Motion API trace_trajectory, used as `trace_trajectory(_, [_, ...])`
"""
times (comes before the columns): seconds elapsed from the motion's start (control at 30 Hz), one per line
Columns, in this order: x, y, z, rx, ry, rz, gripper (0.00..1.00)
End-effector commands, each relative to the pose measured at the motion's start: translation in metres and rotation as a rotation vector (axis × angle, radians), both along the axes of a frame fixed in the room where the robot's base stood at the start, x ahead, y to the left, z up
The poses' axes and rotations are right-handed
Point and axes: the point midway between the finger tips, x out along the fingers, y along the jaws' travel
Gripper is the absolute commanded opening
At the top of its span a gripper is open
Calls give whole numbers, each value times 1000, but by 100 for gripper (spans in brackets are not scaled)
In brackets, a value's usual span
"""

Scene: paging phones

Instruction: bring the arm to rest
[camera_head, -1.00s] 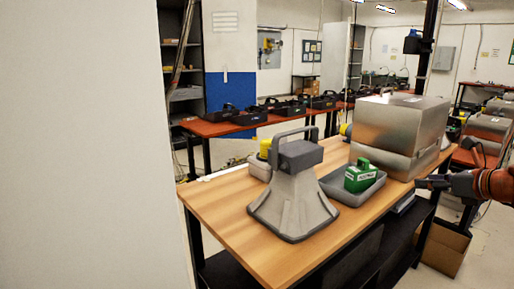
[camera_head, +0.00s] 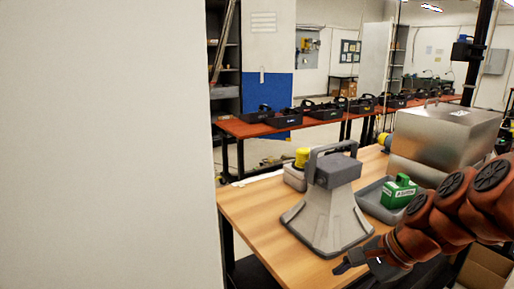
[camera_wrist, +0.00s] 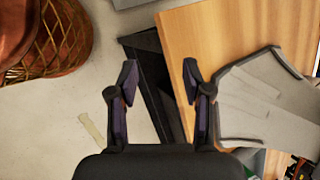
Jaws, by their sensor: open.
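My gripper (camera_head: 358,262) is open and empty at the front edge of the wooden table (camera_head: 258,208), in front of the grey paging phone base. My orange arm reaches in from the right of the head view. In the wrist view my gripper (camera_wrist: 160,85) has its two fingers spread, with the dark table frame and floor behind them. The grey paging phone (camera_head: 333,200) with a handle on top stands upright on the table. Part of its grey flared base (camera_wrist: 262,95) shows at the right of the wrist view, apart from the fingers.
A grey tray (camera_head: 372,203) with a green handled box (camera_head: 398,191) sits right of the phone, partly behind my arm. A large metal box (camera_head: 440,135) stands behind. A yellow-topped container (camera_head: 297,168) is left of the phone. A white wall (camera_head: 105,145) fills the left.

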Motion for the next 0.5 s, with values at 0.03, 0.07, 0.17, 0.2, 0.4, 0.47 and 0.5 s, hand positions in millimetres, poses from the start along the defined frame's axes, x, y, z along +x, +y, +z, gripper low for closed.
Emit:
trace_trajectory(0.03, [-23,15,-3,-58,6,122,49])
trace_trajectory(0.07, [-36,21,-8,-92,10,196,49])
trace_trajectory(0.17, [-80,33,-19,-200,18,444,49])
trace_trajectory(0.2, [-98,35,-24,-240,24,544,49])
trace_trajectory(0.4, [-170,25,-38,-400,47,976,49])
trace_trajectory(0.47, [-184,20,-41,-430,57,1069,49])
trace_trajectory(0.5, [-192,17,-43,-443,63,1120,49])
